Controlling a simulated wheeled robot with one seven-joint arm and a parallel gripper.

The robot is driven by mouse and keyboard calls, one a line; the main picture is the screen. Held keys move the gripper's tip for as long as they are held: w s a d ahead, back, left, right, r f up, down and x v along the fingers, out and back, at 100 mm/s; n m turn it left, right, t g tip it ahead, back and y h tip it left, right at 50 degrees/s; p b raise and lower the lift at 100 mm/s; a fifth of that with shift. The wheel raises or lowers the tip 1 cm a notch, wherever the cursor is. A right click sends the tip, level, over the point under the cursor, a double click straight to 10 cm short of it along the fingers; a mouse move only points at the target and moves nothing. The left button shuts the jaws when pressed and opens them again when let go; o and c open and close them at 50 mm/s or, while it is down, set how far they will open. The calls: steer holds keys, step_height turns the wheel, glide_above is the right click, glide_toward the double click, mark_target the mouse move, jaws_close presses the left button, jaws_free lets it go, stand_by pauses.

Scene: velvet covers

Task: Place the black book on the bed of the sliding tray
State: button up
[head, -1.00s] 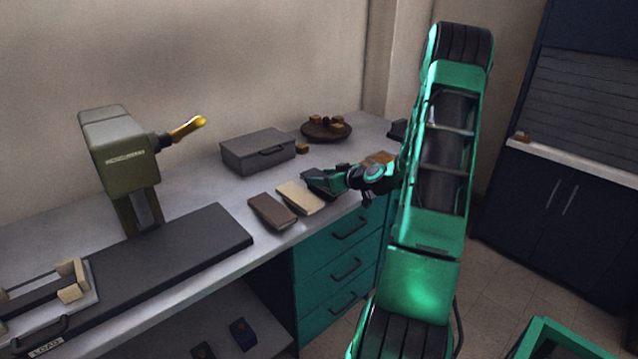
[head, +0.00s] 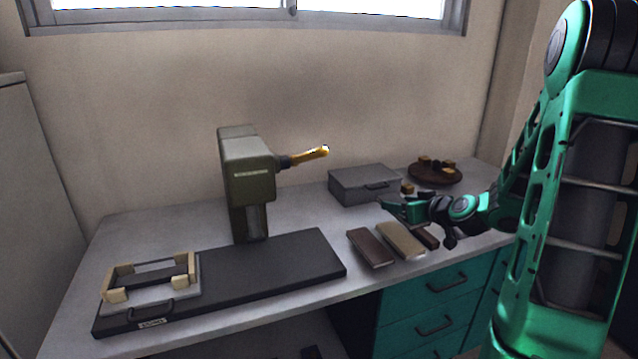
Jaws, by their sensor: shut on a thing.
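My gripper (head: 393,207) is at the right part of the bench, low over the tan and brown books, with its fingers pointing left. It is shut on a thin dark thing, seemingly the black book, which is mostly hidden by the fingers. The sliding tray (head: 187,295) is at the left end of a long black base, with a handle and a small label at its front. Cream corner blocks (head: 116,295) and thin rails frame its bed, where a dark surface shows. My gripper is well to the right of the tray.
A green press (head: 248,170) with a yellow lever stands behind the black base (head: 290,262). A dark brown book (head: 370,248), a tan book (head: 400,240) and another brown one (head: 428,238) lie near the front edge. A grey box (head: 364,186) and a round brown dish (head: 435,174) stand behind.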

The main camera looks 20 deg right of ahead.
steer(key=w+a, duration=0.1)
steer(key=a, duration=0.2)
steer(key=w+a+f+n+y, duration=0.1)
steer(key=a, duration=0.3)
steer(key=w+a+f+y, duration=0.1)
steer(key=a, duration=0.2)
steer(key=shift+w+a+f+n, duration=0.2)
steer(key=shift+w+a+n, duration=0.1)
steer(key=shift+a, duration=0.05)
steer(key=a, duration=0.3)
steer(key=w+a+f+n+y, duration=0.1)
steer(key=a, duration=0.3)
steer(key=a+f+y, duration=0.1)
steer(key=a, duration=0.2)
steer(key=shift+w+a+f+n+g, duration=0.1)
steer(key=shift+w+a+n+g, duration=0.05)
steer(key=shift+a+n+g, duration=0.25)
steer(key=shift+a+f, duration=0.1)
steer(key=shift+a, duration=0.25)
steer(key=shift+d, duration=0.1)
